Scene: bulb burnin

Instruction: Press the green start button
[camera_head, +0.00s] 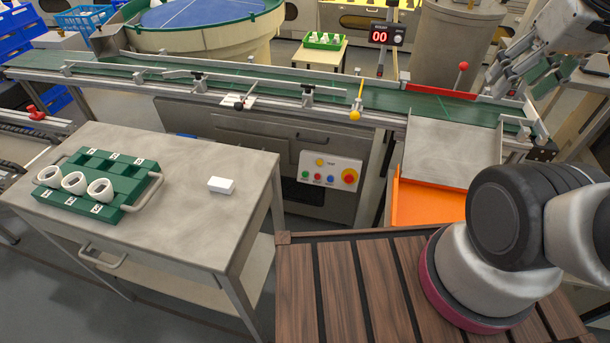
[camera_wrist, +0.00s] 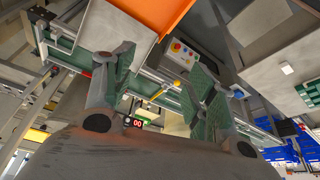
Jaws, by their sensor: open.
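The green start button (camera_head: 305,175) is on a white control panel (camera_head: 331,160) on the front of the conveyor cabinet, left of a red and a blue button. A yellow button (camera_head: 319,162) is above them, and a red emergency stop on yellow (camera_head: 349,176) is at the right. The panel also shows in the wrist view (camera_wrist: 166,58), upside down and small; I cannot single out the green button there. My gripper (camera_wrist: 160,88) is open and empty, its fingers spread. In the head view it is at the upper right, far from the panel.
A green conveyor (camera_head: 220,84) runs above the panel, with a yellow-knobbed lever (camera_head: 355,114) overhanging it. An orange chute (camera_head: 425,202) is right of the panel. A grey table (camera_head: 190,205) at left holds a green tray (camera_head: 128,203) with white rings and a white block (camera_head: 221,185). The display (camera_head: 379,36) reads 00.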

